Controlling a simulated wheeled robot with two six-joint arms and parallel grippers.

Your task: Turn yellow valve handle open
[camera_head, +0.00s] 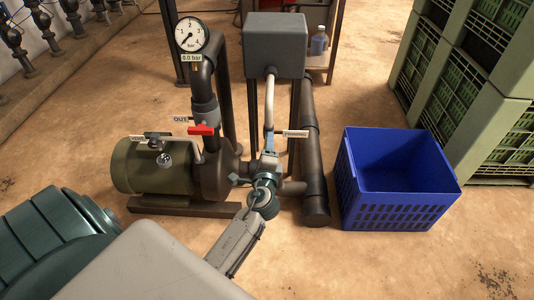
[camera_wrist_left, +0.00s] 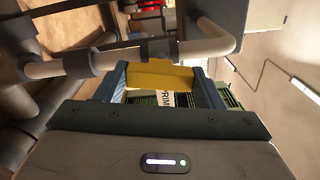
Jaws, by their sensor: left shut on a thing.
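The yellow valve handle (camera_wrist_left: 158,75) shows as a yellow block in the left wrist view, between the two blue-grey fingers of my left gripper (camera_wrist_left: 160,84). The gripper is shut on it. A white tag (camera_wrist_left: 166,98) with partly hidden lettering lies just behind the handle. In the head view my left gripper (camera_head: 268,150) is at the small upright pipe right of the pump, beside a white tag (camera_head: 296,134). There the handle is hidden by the gripper. My right gripper is in neither view.
A red handle (camera_head: 203,130) under an OUT tag and a dark handle (camera_head: 157,137) sit left of the gripper. The gauge (camera_head: 191,35) reads 0.0 bar. A grey box (camera_head: 275,45) stands above the pipes. A blue crate (camera_head: 398,180) stands on the right.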

